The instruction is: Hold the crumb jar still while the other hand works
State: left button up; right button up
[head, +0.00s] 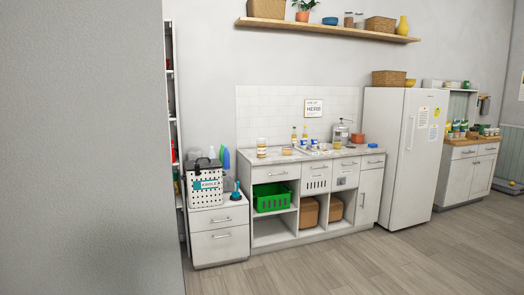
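Neither of my grippers is in the head view. A small jar-like container (261,147) with a brown top and a pale lower part stands upright at the left end of the worktop (275,159). Nothing touches it from my side, and it is several steps away across the floor. The labels are too small to read, so I cannot tell which one is the crumb jar.
A grey wall (80,150) fills the left. A perforated white basket (206,185) stands on a low drawer cabinet (219,246). A green crate (272,198) sits under the worktop. A white fridge (398,190) stands to the right. The wooden floor (400,262) in front is clear.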

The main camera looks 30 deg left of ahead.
aim_at(260, 146)
jog(key=i+l, duration=0.1)
jog(key=i, duration=0.5)
jog(key=i+l, duration=0.15)
jog(key=i, duration=0.5)
jog(key=i+j+u, duration=0.15)
jog(key=i+u, duration=0.75)
jog(key=i+l+u, duration=0.2)
jog(key=i+u, duration=0.2)
jog(key=i, duration=0.05)
